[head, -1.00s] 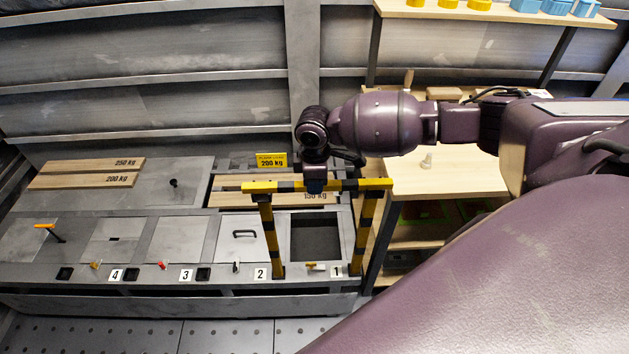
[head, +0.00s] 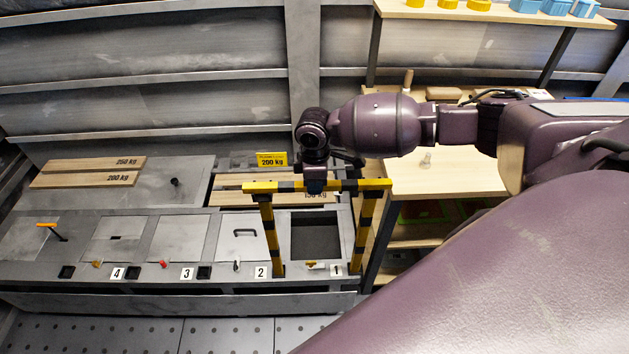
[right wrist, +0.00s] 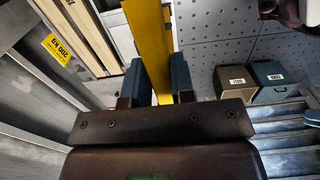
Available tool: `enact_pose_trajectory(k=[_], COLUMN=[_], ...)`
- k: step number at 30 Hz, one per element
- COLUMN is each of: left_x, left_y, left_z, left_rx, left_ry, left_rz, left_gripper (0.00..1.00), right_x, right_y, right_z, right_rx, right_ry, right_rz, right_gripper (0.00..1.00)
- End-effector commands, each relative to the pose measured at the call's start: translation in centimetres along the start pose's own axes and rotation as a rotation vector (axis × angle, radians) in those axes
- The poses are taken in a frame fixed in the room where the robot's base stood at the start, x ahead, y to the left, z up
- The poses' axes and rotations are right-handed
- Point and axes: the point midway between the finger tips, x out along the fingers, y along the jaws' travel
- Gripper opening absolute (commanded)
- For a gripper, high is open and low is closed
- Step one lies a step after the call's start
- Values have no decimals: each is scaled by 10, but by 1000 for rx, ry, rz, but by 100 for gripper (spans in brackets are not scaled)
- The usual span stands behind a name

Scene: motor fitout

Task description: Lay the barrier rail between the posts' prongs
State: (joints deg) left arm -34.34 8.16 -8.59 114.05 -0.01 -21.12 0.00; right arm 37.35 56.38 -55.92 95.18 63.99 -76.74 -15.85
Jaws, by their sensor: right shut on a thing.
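The yellow and black barrier rail (head: 350,185) lies level across the tops of two striped posts, the left post (head: 271,238) and the right post (head: 363,237). My right gripper (head: 315,186) is shut on the rail near its middle, from above. In the right wrist view the yellow rail (right wrist: 149,45) runs between the two blue-grey fingers (right wrist: 161,82). The prongs are too small to make out, so I cannot tell whether the rail is seated between them. My left gripper is not in view.
The posts flank an open square hatch (head: 316,238) in a grey deck. A yellow 200 kg sign (head: 272,160) and wooden boards (head: 85,172) are behind and left. A wooden shelf bench (head: 450,178) stands right of the posts.

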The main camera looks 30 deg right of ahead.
Motion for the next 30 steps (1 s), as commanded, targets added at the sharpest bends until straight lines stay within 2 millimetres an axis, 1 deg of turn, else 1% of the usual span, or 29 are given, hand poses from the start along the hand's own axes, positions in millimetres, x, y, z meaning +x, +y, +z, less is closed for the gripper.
enact_pose_trajectory(k=[9, 30], left_x=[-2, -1], left_y=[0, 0], left_z=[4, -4], left_rx=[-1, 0], left_ry=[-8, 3], left_rz=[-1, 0], left_gripper=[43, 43], right_x=[0, 7], right_y=[0, 1], right_z=[0, 0], right_rx=[0, 0], right_ry=[1, 0], right_rz=[1, 1], right_gripper=[0, 0])
